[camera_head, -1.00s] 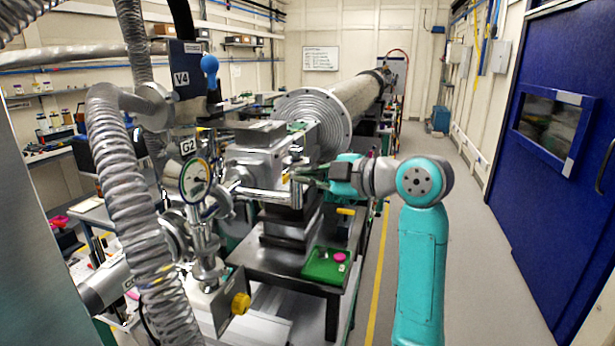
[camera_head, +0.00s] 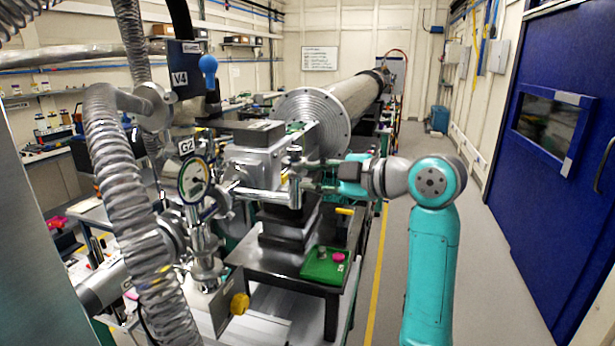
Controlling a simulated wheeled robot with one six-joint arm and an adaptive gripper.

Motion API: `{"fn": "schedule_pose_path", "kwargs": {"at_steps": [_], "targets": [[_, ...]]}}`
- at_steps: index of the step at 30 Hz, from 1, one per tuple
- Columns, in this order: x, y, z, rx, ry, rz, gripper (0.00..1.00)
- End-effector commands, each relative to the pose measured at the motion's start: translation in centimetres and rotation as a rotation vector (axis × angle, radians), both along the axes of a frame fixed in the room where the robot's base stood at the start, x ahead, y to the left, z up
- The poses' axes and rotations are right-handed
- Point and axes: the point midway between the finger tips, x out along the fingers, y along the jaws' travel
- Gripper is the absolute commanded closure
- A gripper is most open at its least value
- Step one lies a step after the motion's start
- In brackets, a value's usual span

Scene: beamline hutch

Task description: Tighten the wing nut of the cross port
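The metal cross (camera_head: 262,164) stands on dark blocks at the middle of the view, with its port tube (camera_head: 262,194) reaching right toward my gripper. My gripper (camera_head: 300,175) comes in from the right, beside the port's right end. Its fingers are small in the picture and overlap the metal fittings there. I cannot tell whether they touch or hold anything, or how far apart they are. The wing nut cannot be made out clearly among these fittings.
A green tray (camera_head: 319,275) with a pink item (camera_head: 338,257) sits on the dark table (camera_head: 275,266) below. A gauge (camera_head: 194,181) and a corrugated hose (camera_head: 125,190) stand at the left. The aisle floor (camera_head: 480,270) at the right is clear.

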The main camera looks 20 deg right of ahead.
Motion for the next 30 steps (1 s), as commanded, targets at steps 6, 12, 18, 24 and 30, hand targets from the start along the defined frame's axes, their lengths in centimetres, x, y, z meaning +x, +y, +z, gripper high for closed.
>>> {"fn": "schedule_pose_path", "kwargs": {"at_steps": [6,12,18,24,30], "targets": [[-3.5,-2.7,1.0,-0.003,-0.003,-0.006,0.71],[-6.3,-4.6,1.7,-0.001,-0.001,-0.005,0.71],[-7.7,-5.5,2.1,-0.002,0.000,-0.001,0.71],[-8.0,-5.7,2.2,-0.001,0.001,-0.002,0.71],[-8.0,-5.7,2.2,-0.001,0.001,-0.002,0.71]]}}
